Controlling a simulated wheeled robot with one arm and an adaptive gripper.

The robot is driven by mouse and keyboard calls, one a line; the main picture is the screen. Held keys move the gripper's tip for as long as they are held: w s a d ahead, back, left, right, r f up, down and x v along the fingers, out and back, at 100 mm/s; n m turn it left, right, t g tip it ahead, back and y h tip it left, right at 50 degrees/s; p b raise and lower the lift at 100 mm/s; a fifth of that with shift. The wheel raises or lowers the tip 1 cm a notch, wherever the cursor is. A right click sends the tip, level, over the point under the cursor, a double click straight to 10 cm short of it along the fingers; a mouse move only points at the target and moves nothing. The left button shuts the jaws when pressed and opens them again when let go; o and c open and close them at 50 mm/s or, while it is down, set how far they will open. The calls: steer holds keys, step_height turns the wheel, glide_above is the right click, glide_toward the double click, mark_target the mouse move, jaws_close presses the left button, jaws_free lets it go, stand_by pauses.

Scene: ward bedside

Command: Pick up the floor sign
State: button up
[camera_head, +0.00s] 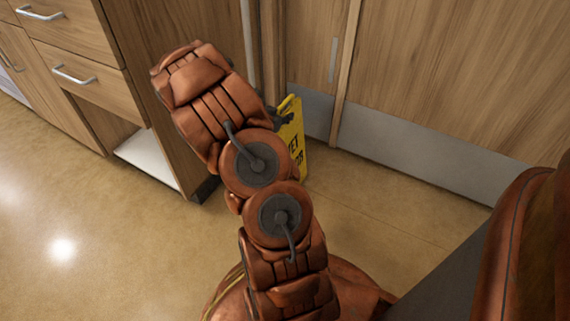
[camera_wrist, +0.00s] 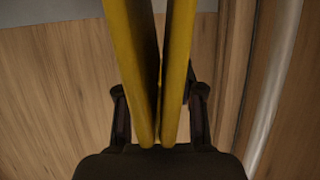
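The yellow floor sign (camera_head: 297,135) with black lettering stands on the floor by the wooden doors. My arm hides its left part in the head view. In the wrist view its two yellow panels (camera_wrist: 178,60) meet at the end nearest my gripper and spread apart away from it. My gripper (camera_wrist: 158,95) is at that joined end, with one dark finger on each side of the sign. Narrow gaps show between the fingers and the panels, so it looks open around the sign and not clamped on it.
A wooden cabinet (camera_head: 95,50) with drawers and an open lower bay stands at the left. Wooden doors (camera_head: 450,70) with grey kick plates (camera_head: 410,150) close off the back right, near the sign. The tan floor (camera_head: 100,235) is clear at the lower left.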

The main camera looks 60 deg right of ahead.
jaws_close()
stand_by(0.3)
steer(key=shift+r, duration=0.15)
